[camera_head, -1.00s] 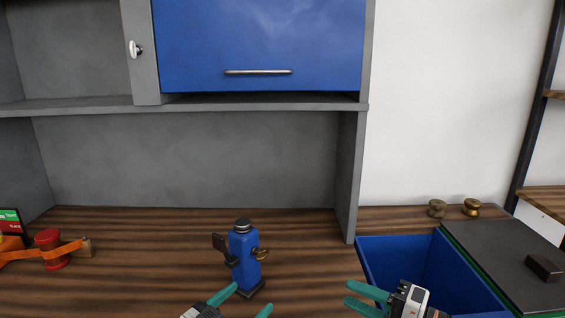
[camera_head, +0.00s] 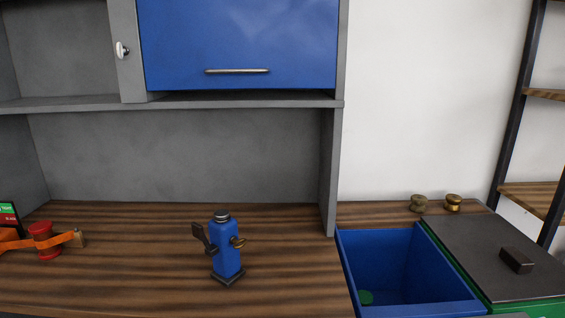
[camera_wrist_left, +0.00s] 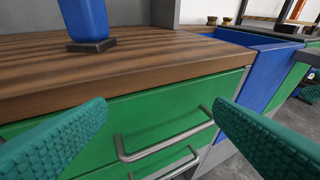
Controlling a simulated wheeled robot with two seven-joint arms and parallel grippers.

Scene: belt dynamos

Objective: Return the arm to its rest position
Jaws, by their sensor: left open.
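My left gripper shows in the left wrist view (camera_wrist_left: 160,112). Its two teal fingers are wide apart with nothing between them, in front of the green drawer fronts (camera_wrist_left: 160,105) and below the worktop edge. It is out of the head view. My right gripper is not seen in either current view.
A blue open bin (camera_head: 385,255) stands right of the worktop, with a small green round thing (camera_head: 366,297) inside. A dark lid with a block handle (camera_head: 516,260) lies beside it. Two brass knobs (camera_head: 453,202) sit behind. A red spool (camera_head: 45,240) with orange belt is at left. Metal drawer handles (camera_wrist_left: 165,145) stick out near the left gripper.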

